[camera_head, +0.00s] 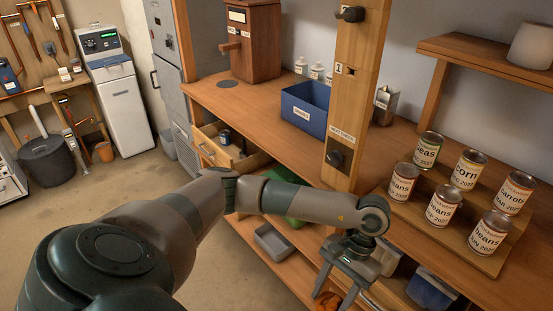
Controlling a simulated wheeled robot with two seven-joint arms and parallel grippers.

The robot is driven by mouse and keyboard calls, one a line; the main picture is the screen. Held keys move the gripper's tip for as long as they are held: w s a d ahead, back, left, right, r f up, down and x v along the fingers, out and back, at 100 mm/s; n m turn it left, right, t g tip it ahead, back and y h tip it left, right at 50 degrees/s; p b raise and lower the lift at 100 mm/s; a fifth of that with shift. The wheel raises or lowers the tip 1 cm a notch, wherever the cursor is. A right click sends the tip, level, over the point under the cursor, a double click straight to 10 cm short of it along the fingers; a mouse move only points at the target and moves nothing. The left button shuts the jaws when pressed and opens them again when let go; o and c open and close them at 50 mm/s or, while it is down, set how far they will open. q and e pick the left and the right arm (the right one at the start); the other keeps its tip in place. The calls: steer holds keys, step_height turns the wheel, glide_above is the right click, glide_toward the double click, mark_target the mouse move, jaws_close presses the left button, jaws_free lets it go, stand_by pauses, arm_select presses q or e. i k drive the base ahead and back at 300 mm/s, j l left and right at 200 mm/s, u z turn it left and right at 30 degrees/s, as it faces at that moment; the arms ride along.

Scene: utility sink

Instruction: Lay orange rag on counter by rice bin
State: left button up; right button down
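My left arm comes in from the lower left and crosses the middle of the view. My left gripper (334,297) points down in front of the counter, over the lower shelf. Its fingers are apart. An orange thing (327,302), perhaps the orange rag, shows partly between and below the fingertips at the bottom edge; I cannot tell whether they touch it. The wooden counter (285,141) runs behind. A brown wooden bin with a spigot (262,45) stands at its far end; its labels are too small to read, so I cannot confirm it is the rice bin. My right gripper is not in view.
A blue labelled box (305,112) stands mid-counter. A wooden post (355,90) rises at the front edge. Several cans stand on a stepped rack at right. An open drawer (232,157) juts out below. The counter before the brown bin is mostly clear.

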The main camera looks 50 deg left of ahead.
mark_target(247, 105)
steer(key=j, duration=0.6)
steer(key=i+j, duration=0.1)
steer(key=j, duration=0.5)
steer(key=j+u, duration=0.1)
steer(key=j, duration=0.5)
steer(key=i+j, duration=0.1)
steer(key=j, duration=0.5)
steer(key=i+j, duration=0.1)
steer(key=j, duration=0.5)
steer(key=j+u, duration=0.1)
steer(key=j, duration=0.5)
steer(key=i+j, duration=0.15)
steer(key=j, duration=0.45)
